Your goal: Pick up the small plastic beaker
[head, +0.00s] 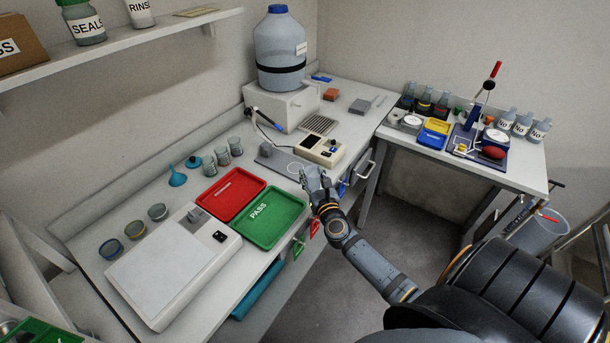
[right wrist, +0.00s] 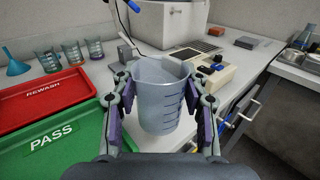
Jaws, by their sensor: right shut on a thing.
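A translucent plastic beaker (right wrist: 158,100) with dark graduation marks is upright between the fingers of my right gripper (right wrist: 162,108) in the right wrist view. The fingers press on its two sides. In the head view my right gripper (head: 317,180) is at the bench's front edge, right of the green tray, and largely hides the beaker. Whether the beaker's base touches the bench cannot be told. My left gripper is not in view.
A green PASS tray (head: 283,235) and a red REWASH tray (head: 222,211) lie to the left. A small instrument (head: 322,149) is just behind the gripper. Several glass beakers (head: 222,157) and a blue funnel (head: 177,178) stand along the back.

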